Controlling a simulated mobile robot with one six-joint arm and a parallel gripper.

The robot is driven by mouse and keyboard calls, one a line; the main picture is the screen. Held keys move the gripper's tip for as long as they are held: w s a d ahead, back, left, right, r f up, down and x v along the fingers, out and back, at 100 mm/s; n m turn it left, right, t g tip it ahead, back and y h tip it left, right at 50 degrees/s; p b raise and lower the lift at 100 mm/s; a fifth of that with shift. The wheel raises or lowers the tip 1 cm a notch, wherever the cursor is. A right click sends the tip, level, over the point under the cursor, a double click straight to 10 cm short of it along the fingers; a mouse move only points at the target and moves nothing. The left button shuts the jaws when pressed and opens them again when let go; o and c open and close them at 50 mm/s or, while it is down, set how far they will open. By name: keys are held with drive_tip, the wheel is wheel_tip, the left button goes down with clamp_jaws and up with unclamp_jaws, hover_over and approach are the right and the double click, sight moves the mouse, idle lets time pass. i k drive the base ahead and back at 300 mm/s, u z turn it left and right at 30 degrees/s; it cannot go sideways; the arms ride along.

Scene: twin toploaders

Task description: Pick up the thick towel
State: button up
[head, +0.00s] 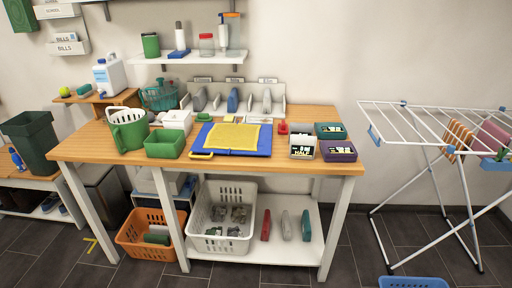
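A yellow cloth (232,137) lies flat on a blue board (264,150) in the middle of the wooden table. On the drying rack at the right hang an orange-brown cloth (459,138) and a pink cloth (494,137). The pink one looks bulkier, but I cannot tell for certain which cloth is the thick towel. My gripper is not in view.
The wooden table (85,146) holds a green bin (165,144), a green-and-white basket (128,131) and small boxes. Its lower shelf bears a white basket (222,190). The white drying rack (432,145) stands right, with a blue basket (414,283) before it. Dark floor between is clear.

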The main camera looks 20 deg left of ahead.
sight(302, 147)
drive_tip(key=u, duration=0.45)
drive_tip(key=k, duration=0.35)
drive_tip(key=u, duration=1.75)
drive_tip(key=k, duration=0.65)
drive_tip(key=z, duration=0.5)
drive_tip(key=i, duration=1.55)
drive_tip(key=u, duration=0.15)
